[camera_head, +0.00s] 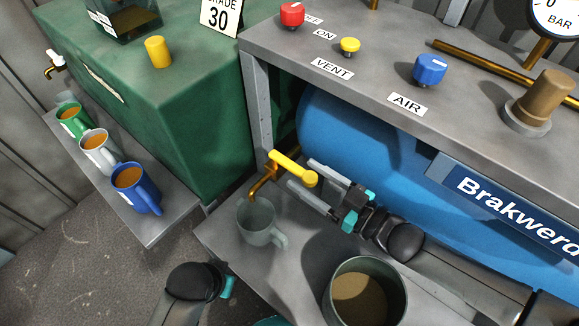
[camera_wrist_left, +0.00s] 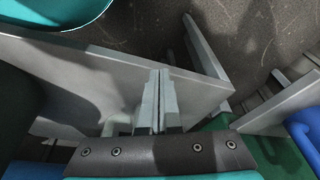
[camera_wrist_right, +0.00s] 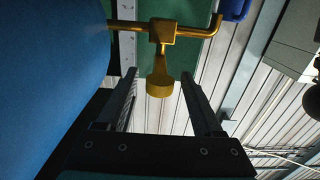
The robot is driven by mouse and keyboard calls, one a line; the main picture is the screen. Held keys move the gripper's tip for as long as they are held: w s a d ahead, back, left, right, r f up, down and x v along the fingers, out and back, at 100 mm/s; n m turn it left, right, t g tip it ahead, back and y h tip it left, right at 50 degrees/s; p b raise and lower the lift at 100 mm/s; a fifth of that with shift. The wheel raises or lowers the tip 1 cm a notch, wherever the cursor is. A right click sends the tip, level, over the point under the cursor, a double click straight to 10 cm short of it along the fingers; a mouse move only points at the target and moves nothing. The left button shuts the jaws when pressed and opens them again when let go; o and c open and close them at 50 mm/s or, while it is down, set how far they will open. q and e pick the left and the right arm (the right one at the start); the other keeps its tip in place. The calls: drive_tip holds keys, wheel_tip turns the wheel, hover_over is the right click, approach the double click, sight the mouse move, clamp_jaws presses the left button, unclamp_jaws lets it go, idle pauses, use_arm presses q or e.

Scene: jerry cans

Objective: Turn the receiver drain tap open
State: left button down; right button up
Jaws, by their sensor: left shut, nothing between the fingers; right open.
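The drain tap has a brass body and spout (camera_head: 263,182) and a yellow lever (camera_head: 290,166) with a round end. It sticks out at the left end of the blue receiver tank (camera_head: 345,135). My right gripper (camera_head: 301,173) is open, with its two fingers on either side of the lever's round end. In the right wrist view the lever (camera_wrist_right: 160,82) hangs between the fingertips, with visible gaps on both sides. My left gripper (camera_wrist_left: 158,78) is shut and empty, low in front of the shelf edge. In the head view its fingers are hidden.
A grey mug (camera_head: 258,225) stands under the spout. A larger pot of brown liquid (camera_head: 366,296) stands near my right arm. Green, white and blue mugs (camera_head: 137,186) line the left shelf. Buttons and a blue knob (camera_head: 430,69) sit on the bench above.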

sight(271, 152)
use_arm(q)
drive_tip(key=shift+w+r+t+b, duration=0.15)
drive_tip(key=shift+r+b, duration=0.1)
drive_tip(key=shift+r, duration=0.35)
drive_tip(key=shift+w+r+t+b, duration=0.1)
drive_tip(key=shift+w+r+b, duration=0.1)
drive_tip(key=shift+r, duration=0.4)
drive_tip(key=shift+w+r+t+b, duration=0.15)
drive_tip(key=shift+r+b, duration=0.1)
drive_tip(key=shift+r, duration=0.35)
use_arm(e)
drive_tip(key=shift+x, duration=2.65)
clamp_jaws()
